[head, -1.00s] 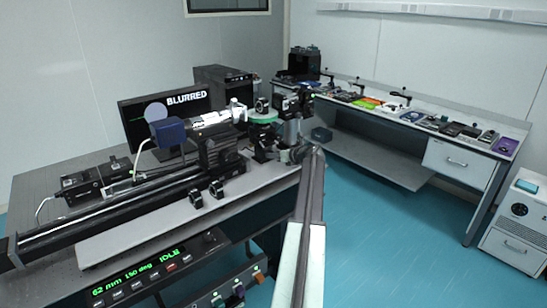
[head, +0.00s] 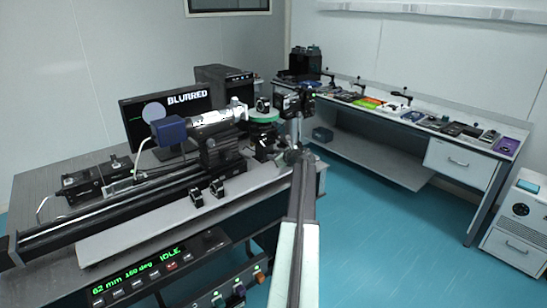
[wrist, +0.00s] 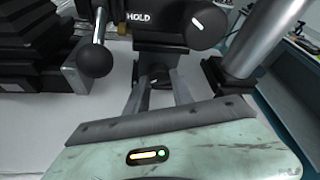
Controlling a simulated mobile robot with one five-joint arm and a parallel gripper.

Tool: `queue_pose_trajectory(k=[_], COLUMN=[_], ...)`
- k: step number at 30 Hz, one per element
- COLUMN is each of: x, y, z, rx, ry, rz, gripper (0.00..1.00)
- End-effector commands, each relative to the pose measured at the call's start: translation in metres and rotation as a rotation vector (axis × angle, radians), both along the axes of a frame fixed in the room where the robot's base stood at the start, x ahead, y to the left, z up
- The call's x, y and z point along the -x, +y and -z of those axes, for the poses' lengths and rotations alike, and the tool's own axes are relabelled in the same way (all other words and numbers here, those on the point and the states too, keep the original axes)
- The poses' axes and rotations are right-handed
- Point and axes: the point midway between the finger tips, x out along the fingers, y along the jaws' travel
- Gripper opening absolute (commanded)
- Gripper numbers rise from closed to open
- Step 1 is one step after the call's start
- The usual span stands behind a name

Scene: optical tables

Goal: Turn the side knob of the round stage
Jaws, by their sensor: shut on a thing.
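The round stage (head: 263,116) has a green rim and stands at the right end of the optical bench in the head view. My gripper (wrist: 158,84) is in the wrist view, its two fingers reaching forward under a black block marked HOLD. They are shut on the small dark side knob (wrist: 159,74), which bears a white mark; the fingers partly hide it. In the head view my gripper is small and dark near the bench's right end, and its fingertips cannot be made out.
In the wrist view a black ball-ended lever (wrist: 94,60) stands left of my fingers, a larger marked knob (wrist: 207,28) above right, and a metal post (wrist: 262,40) at right. The monitor (head: 165,120) reads BLURRED; the panel display (head: 140,274) reads IDLE.

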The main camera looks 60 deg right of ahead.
Motion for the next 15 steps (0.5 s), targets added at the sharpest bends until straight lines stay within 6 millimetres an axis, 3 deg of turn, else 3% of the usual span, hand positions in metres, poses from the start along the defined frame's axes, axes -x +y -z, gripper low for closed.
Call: queue_pose_trajectory(k=[15], x=[-0.004], y=[0.0053], z=[0.0045], rx=[0.438], ry=[0.143], rz=[-0.002], gripper=[0.0])
